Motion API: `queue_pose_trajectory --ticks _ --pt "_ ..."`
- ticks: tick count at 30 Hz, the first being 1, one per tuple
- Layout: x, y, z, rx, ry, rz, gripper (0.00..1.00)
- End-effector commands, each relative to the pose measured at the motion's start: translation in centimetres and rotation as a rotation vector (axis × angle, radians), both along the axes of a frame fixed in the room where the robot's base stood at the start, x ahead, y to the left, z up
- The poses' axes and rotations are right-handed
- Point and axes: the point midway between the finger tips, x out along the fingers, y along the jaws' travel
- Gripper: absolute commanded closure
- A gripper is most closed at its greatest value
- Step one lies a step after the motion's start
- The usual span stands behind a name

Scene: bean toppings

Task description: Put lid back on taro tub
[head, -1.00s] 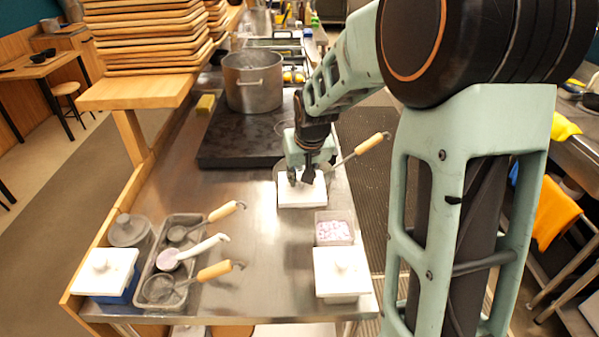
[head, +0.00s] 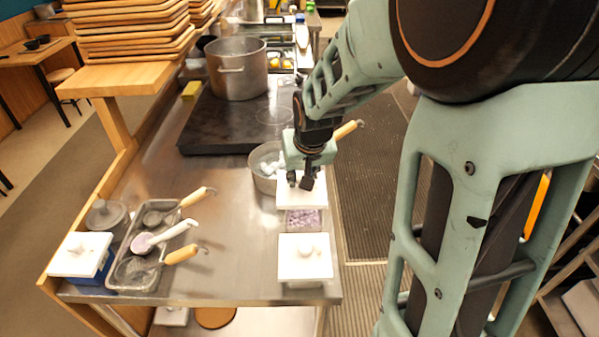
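The taro tub (head: 303,219) is open and shows purple-and-white cubes, near the right edge of the steel counter in the head view. My gripper (head: 301,182) is just behind it, pointing down, with its fingers closed around the knob of a square white lid (head: 289,201). The lid looks level and overlaps the far part of the tub in the picture. The gap between lid and tub cannot be judged. The knob is mostly hidden by the fingers.
A white-lidded tub (head: 305,262) stands right in front of the taro tub. A metal bowl (head: 262,181) with pale pieces and a wooden-handled ladle (head: 349,129) is behind. A ladle tray (head: 126,277) and blue tub (head: 105,268) stand left. The middle counter is clear.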

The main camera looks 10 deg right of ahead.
Motion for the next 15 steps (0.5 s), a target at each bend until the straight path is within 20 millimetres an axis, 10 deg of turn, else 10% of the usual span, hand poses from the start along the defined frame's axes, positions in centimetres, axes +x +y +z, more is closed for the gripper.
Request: queue_pose_trajectory --ticks 15 --pt "-0.5 0.0 -1.2 0.002 0.0 -0.006 1.0"
